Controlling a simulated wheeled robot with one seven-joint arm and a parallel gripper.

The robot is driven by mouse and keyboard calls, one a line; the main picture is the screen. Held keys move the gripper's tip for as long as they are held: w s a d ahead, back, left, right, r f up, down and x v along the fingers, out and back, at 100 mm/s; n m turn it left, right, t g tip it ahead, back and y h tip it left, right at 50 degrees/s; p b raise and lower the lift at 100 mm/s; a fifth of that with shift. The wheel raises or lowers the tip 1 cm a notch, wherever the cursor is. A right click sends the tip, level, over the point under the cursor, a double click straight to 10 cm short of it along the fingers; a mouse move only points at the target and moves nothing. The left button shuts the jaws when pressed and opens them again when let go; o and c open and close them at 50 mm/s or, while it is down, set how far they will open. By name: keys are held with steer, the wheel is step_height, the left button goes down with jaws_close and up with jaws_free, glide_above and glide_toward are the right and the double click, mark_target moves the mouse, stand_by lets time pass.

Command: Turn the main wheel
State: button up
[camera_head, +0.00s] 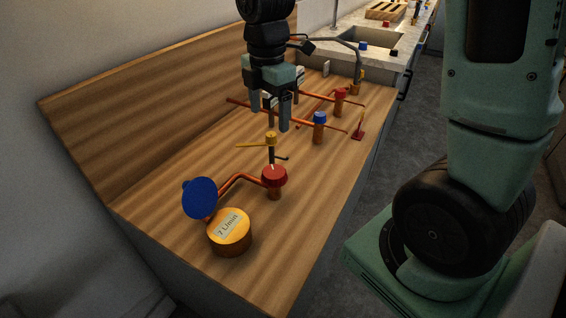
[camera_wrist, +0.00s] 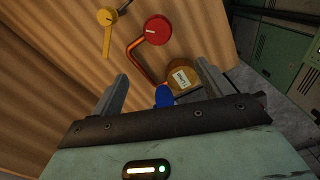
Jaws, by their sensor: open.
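A large blue disc-shaped wheel (camera_head: 200,198) stands on edge at the near left of the wooden counter, beside a round gold gauge (camera_head: 230,231) labelled "7 L/min". A copper pipe links it to a red round knob (camera_head: 274,174). No mark shows which of these is the main wheel. My gripper (camera_head: 269,119) is open and empty, above the counter and behind these parts. In the wrist view, the blue wheel (camera_wrist: 164,97) shows edge-on between the fingers, low and partly hidden by the gripper body; the red knob (camera_wrist: 158,30) lies beyond the fingertips.
A yellow lever valve (camera_head: 271,138) stands behind the red knob. Farther back are a blue-capped valve (camera_head: 319,119), a red-capped valve (camera_head: 340,95) and copper pipes. A wooden backboard (camera_head: 150,85) bounds the left, and a sink (camera_head: 370,38) lies beyond. The front right counter is bare.

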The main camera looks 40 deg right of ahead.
steer(key=d, duration=0.1)
glide_toward(274, 172)
step_height(274, 172, down, 9)
steer(key=shift+r, duration=0.1)
stand_by(0.3)
steer(key=c, duration=1)
